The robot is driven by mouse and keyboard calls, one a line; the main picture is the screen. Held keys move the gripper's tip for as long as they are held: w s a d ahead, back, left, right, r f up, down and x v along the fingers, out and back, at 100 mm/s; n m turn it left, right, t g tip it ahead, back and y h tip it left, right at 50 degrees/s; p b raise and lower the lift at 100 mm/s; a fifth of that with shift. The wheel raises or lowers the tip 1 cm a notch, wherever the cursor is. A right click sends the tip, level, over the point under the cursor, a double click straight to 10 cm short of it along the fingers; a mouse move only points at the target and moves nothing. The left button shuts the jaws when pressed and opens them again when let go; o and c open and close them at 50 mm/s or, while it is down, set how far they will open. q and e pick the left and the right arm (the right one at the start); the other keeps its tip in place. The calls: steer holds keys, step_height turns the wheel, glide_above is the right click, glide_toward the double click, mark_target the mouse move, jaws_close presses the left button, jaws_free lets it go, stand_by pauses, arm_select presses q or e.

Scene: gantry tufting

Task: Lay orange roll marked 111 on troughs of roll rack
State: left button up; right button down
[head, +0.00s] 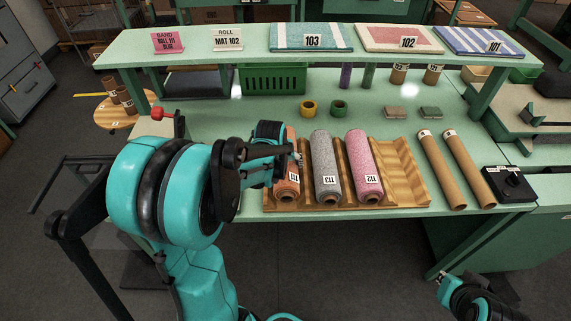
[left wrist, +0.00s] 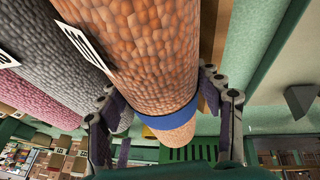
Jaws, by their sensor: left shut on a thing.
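The orange roll marked 111 (head: 288,185) is at the left end of the wooden roll rack (head: 408,170), lined up with its leftmost trough. I cannot tell whether it touches the trough. My left gripper (head: 285,160) is shut on this roll, and its hand hides the roll's far part. In the left wrist view the fingers (left wrist: 163,95) straddle the orange roll (left wrist: 150,50), near a blue band. The grey roll marked 113 (head: 325,160) and the pink roll marked 112 (head: 362,160) lie in troughs to the right. My right gripper (head: 445,280) is low at bottom right; its jaws are unclear.
Two brown tubes (head: 455,165) and a black control box (head: 508,184) lie right of the rack. Yellow and green tape rings (head: 323,107) and a green basket (head: 272,79) are behind it. A shelf (head: 255,58) with mats spans the back. The rack's rightmost troughs are empty.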

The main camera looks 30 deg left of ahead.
arm_select(q)
steer(key=o, duration=1.5)
steer(key=v, duration=1.2)
steer(key=s+d+f+m, duration=0.1)
steer(key=s+d+m, duration=0.1)
steer(key=s+d, duration=0.2)
steer(key=s+d+m+t, duration=0.1)
steer(key=s+d+m, duration=0.1)
steer(key=s+d, duration=0.2)
steer(key=s+d+f+m+t, duration=0.1)
steer(key=s+d+m, duration=0.1)
steer(key=s+d, duration=0.2)
steer(key=shift+s+d+f+m+h+b, duration=0.1)
steer(key=shift+d+f+m+h+b, duration=0.1)
steer(key=shift+d, duration=0.2)
steer(key=shift+s+d+f+m+h+b, duration=0.1)
steer(key=shift+d+h, duration=0.1)
steer(key=shift+d, duration=0.25)
